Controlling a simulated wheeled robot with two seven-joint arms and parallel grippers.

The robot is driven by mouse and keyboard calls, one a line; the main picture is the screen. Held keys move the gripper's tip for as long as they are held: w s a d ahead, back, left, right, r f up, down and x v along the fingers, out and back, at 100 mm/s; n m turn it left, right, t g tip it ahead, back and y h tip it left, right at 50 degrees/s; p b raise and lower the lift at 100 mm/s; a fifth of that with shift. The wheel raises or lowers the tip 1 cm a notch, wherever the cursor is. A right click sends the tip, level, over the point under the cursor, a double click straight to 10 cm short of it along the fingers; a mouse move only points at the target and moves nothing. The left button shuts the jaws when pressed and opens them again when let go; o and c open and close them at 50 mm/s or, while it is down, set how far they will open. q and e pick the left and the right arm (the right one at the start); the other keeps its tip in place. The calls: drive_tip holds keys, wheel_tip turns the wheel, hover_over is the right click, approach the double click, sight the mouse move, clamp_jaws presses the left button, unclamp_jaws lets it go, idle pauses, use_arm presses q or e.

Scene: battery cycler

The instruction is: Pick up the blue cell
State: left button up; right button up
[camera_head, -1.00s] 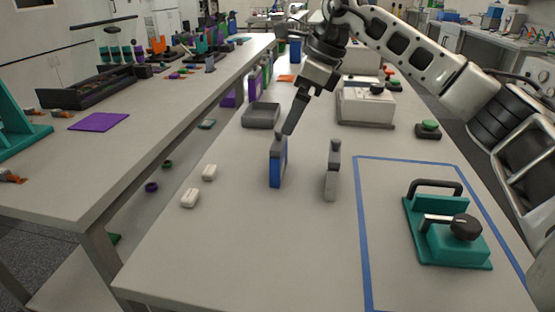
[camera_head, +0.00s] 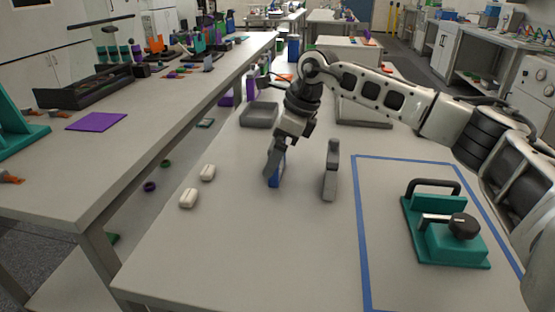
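The blue cell (camera_head: 280,174) stands upright on the light work table, left of a grey cell-like block (camera_head: 331,172). My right gripper (camera_head: 273,164) has come in from the right and points down at the blue cell. One dark finger overlaps the cell's left and upper part and hides its top. The other finger is not clearly visible, so I cannot tell whether the gripper touches or has closed on the cell. My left gripper is not in view.
A teal fixture with a black handle (camera_head: 447,232) sits inside a blue tape outline (camera_head: 363,235) at the right. Two small white pieces (camera_head: 188,198) lie at the left. A grey tray (camera_head: 259,115) is behind the cell. The table front is clear.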

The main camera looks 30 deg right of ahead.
drive_tip(key=c, duration=0.7)
drive_tip(key=shift+r, duration=0.1)
drive_tip(key=shift+c, duration=1.2)
